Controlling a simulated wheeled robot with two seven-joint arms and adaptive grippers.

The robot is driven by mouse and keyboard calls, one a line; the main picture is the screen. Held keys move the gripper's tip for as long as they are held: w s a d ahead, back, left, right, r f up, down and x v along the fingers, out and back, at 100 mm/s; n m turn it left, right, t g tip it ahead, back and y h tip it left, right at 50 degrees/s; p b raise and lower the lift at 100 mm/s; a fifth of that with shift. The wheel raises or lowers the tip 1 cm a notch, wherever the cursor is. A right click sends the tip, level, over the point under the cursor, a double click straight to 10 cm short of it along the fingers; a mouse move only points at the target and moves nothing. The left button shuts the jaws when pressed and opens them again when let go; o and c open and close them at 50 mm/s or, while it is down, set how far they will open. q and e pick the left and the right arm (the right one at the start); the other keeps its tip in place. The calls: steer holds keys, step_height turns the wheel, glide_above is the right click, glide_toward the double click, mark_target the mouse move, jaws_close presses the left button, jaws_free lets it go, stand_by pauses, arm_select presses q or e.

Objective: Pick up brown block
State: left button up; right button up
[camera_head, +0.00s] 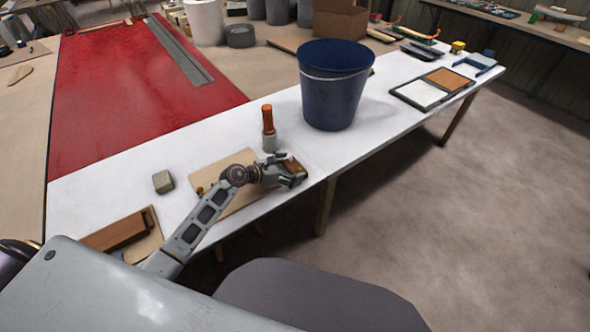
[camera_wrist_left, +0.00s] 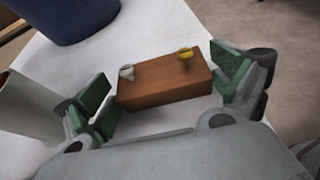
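A brown block (camera_wrist_left: 165,80) lies between the fingers of my left gripper (camera_wrist_left: 168,90) in the left wrist view. In the head view the left gripper (camera_head: 287,170) is low over the table's front edge, and the block (camera_head: 293,166) is partly hidden by the fingers. My right gripper is not in view.
A grey cylinder with an orange-handled tool (camera_head: 268,128) stands just behind the left gripper. A dark blue bucket (camera_head: 332,92) is behind right. A tan board (camera_head: 232,165) lies under my arm, with a small greenish block (camera_head: 163,182) left of it. A brown box (camera_head: 118,231) lies front left.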

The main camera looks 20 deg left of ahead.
mark_target(291, 168)
arm_select(q)
steer(key=c, duration=0.5)
steer(key=shift+r, duration=0.1)
steer(key=shift+c, duration=0.2)
steer(key=shift+r, duration=0.5)
step_height(291, 168, up, 5)
steer(key=shift+f+p, duration=0.2)
steer(key=shift+p, duration=0.3)
step_height(291, 168, up, 3)
steer(key=shift+r, duration=0.6)
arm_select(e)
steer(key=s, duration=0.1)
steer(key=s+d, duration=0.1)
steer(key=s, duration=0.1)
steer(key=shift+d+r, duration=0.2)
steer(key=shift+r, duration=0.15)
arm_select(q)
steer(key=shift+f, duration=0.1)
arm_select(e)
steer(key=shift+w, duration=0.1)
